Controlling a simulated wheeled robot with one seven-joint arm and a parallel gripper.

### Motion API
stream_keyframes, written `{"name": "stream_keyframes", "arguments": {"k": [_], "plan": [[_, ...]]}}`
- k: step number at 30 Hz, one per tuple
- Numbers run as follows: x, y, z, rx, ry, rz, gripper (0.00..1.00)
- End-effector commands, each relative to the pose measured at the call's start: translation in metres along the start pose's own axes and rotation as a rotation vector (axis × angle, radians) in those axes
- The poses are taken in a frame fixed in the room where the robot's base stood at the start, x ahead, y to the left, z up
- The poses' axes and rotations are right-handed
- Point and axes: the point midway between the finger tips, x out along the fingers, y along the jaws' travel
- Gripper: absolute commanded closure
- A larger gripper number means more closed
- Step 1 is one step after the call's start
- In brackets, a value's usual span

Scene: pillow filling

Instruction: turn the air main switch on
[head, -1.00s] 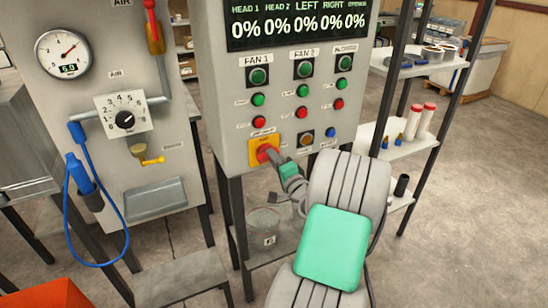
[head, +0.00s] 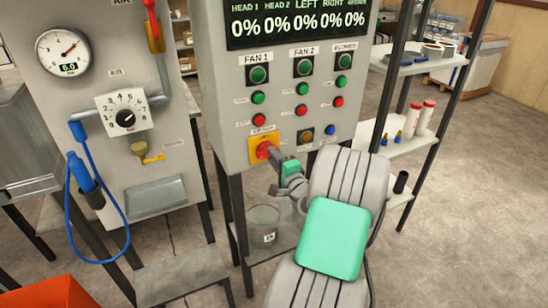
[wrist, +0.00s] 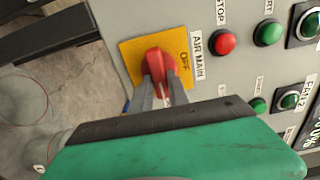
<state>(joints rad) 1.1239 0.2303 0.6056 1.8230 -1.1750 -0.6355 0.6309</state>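The air main switch is a red knob (head: 264,150) on a yellow plate (head: 253,157), low on the grey control panel. In the wrist view the red knob (wrist: 158,64) shows close up, and its plate (wrist: 132,52) reads OFF beside an AIR MAIN label. My gripper (wrist: 160,84) has one finger on each side of the knob, with red filling the narrow gap between them. It looks shut on the knob; the exact contact is partly hidden. In the head view my gripper (head: 276,156) reaches the knob from the lower right.
Fan buttons (head: 258,98) and a display (head: 296,24) are above the switch. A panel with a gauge (head: 62,52) and dial (head: 124,117) stands left. A bucket (head: 263,222) is below, and a shelf rack (head: 395,145) stands right.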

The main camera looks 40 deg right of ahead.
Motion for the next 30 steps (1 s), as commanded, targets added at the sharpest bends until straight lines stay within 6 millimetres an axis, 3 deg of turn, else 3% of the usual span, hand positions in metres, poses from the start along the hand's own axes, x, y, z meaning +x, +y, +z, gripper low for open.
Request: {"name": "stream_keyframes", "arguments": {"k": [7,16,25,30], "plan": [[0.0,0.0,0.0,-0.001,-0.001,0.0,0.59],[-0.004,0.001,0.0,-0.001,0.0,0.001,0.58],[-0.06,0.002,-0.002,-0.001,0.005,0.0,0.58],[-0.078,0.001,-0.001,-0.001,0.001,0.001,0.58]]}}
